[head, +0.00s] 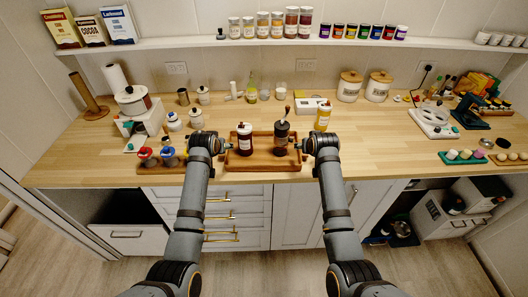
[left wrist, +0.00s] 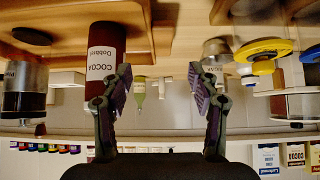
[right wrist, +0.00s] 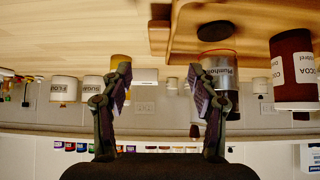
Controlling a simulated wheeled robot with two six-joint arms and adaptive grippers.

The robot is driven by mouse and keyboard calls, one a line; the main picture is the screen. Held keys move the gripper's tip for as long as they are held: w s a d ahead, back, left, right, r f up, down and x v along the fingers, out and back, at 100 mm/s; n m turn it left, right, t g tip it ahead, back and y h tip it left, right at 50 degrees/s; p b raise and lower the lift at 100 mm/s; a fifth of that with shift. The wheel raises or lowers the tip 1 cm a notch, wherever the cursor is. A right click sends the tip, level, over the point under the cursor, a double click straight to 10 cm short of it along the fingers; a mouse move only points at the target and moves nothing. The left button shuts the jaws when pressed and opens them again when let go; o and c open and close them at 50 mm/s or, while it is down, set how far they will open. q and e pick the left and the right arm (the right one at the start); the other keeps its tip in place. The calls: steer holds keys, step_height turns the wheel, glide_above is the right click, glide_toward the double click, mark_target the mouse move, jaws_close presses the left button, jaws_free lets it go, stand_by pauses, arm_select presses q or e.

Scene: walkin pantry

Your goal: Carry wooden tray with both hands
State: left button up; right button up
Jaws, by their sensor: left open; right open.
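The wooden tray (head: 262,161) lies on the counter near its front edge. A dark red cocoa jar (head: 244,140) and a dark coffee grinder (head: 281,139) stand upright on it. My left gripper (head: 221,145) is open at the tray's left end; the left wrist view is upside down and shows the tray's end handle (left wrist: 165,14) ahead of the gap between the fingers. My right gripper (head: 301,146) is open at the right end, with the other handle (right wrist: 160,36) ahead of its fingers in the right wrist view. Both grippers look empty; contact with the handles cannot be told.
A wooden holder with red, blue and yellow-topped items (head: 160,157) stands close left of my left gripper. A yellow-labelled jar (head: 323,117) stands behind my right gripper. Canisters and bottles line the back. Bare counter (head: 375,150) lies to the right.

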arm_select(q)
steer(key=x, duration=0.8)
steer(key=shift+w+a+f, duration=0.1)
steer(key=shift+w+f, duration=0.1)
steer(key=shift+w, duration=0.05)
arm_select(e)
steer(key=x, duration=0.8)
steer(key=shift+w+f, duration=0.15)
steer(key=shift+w, duration=0.1)
arm_select(q)
steer(key=shift+x, duration=0.8)
arm_select(e)
steer(key=shift+x, duration=0.8)
arm_select(q)
steer(key=shift+s, duration=0.1)
jaws_close()
arm_select(e)
jaws_close()
arm_select(q)
steer(key=shift+r, duration=0.1)
